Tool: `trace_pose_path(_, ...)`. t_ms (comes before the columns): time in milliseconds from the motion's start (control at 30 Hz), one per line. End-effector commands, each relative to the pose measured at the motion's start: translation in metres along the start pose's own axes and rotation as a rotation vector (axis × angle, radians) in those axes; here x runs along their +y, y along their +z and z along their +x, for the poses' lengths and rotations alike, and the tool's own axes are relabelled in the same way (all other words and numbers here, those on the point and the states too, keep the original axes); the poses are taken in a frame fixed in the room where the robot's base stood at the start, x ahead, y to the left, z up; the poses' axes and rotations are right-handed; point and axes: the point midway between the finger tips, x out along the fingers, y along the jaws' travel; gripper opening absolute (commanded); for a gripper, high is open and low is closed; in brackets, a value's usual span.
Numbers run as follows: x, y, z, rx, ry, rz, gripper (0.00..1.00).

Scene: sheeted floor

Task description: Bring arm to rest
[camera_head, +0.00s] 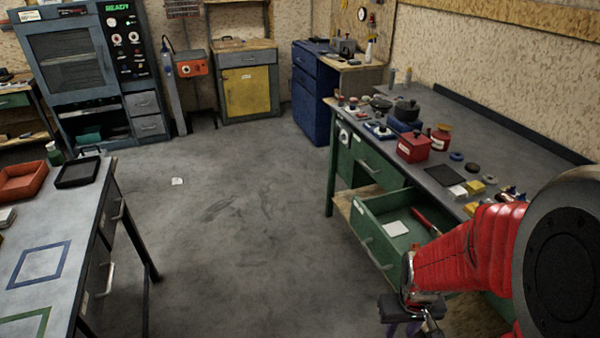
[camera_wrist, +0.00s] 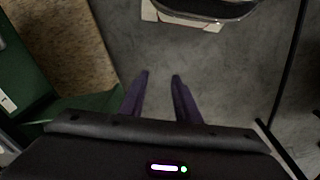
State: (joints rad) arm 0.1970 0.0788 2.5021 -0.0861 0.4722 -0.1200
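My red arm reaches in from the right edge of the head view, over the front of the right-hand workbench, and bends down toward the floor. My gripper (camera_head: 402,328) hangs at the bottom of that view, in front of the open green drawer, with its fingertips cut off by the picture edge. In the wrist view my gripper (camera_wrist: 158,74) shows two dark purple fingers with a clear gap between them. Nothing is between them, and bare grey floor (camera_wrist: 165,45) shows beyond.
The open drawer (camera_head: 372,222) holds a white square (camera_head: 396,229) and a red-handled tool (camera_head: 426,220). The workbench (camera_head: 330,180) carries a red box (camera_head: 413,147) and several small items. A left table (camera_head: 80,225) holds trays. The floor between (camera_head: 225,230) is mostly clear.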

Motion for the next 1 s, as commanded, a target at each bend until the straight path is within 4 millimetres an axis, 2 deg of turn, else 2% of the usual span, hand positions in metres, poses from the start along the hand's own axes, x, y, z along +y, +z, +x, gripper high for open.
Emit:
trace_pose_path(100, -0.006, 0.004, -0.027, -0.001, -0.003, 0.029, 0.29)
trace_pose_path(567, -0.030, 0.027, -0.120, 0.041, -0.024, 0.093, 0.29)
trace_pose_path(800, -0.042, 0.034, -0.165, 0.125, -0.037, 0.082, 0.29)
trace_pose_path(1000, -0.050, 0.032, -0.202, 0.251, -0.045, 0.058, 0.29)
